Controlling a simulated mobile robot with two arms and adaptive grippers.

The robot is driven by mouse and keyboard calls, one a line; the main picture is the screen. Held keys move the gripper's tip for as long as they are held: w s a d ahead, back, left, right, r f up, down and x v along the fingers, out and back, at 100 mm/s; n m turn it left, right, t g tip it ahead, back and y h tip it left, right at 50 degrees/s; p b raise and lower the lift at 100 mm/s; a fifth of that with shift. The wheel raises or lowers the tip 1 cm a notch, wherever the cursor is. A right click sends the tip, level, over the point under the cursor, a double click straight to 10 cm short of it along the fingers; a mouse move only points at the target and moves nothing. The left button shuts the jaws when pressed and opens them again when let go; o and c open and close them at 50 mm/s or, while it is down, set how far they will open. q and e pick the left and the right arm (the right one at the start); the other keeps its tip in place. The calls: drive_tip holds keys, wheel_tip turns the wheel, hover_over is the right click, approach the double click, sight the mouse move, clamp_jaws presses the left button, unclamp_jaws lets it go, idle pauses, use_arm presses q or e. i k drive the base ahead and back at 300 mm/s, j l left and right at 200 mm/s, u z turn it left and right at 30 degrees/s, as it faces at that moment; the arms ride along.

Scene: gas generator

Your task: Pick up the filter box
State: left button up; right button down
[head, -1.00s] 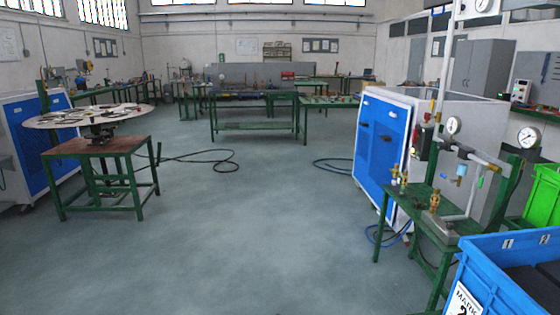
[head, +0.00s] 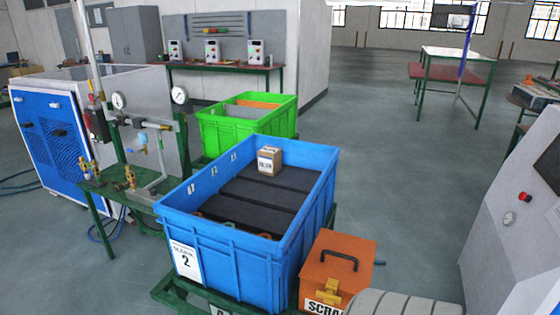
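A small brown cardboard box (head: 270,160) with a white label stands upright inside the blue crate (head: 240,270), near its back wall. It is the only box of this kind I see and looks like the filter box; the label is too small to read. It rests on or beside the black, divided lining of the crate. Neither of my grippers is in the head view.
An orange scrap box (head: 338,262) with a handle stands right of the crate. A green crate (head: 250,122) stands behind it. A green bench with gauges and pipes (head: 140,140) is at left.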

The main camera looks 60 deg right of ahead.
sight(270, 158)
drive_tip(key=z, duration=1.75)
drive_tip(key=i+l+u, duration=0.1)
drive_tip(key=u, duration=0.35)
drive_tip(key=l+u, duration=0.3)
drive_tip(key=u, duration=0.15)
drive_tip(key=l+u, duration=0.25)
drive_tip(key=u, duration=0.2)
drive_tip(key=i, duration=0.05)
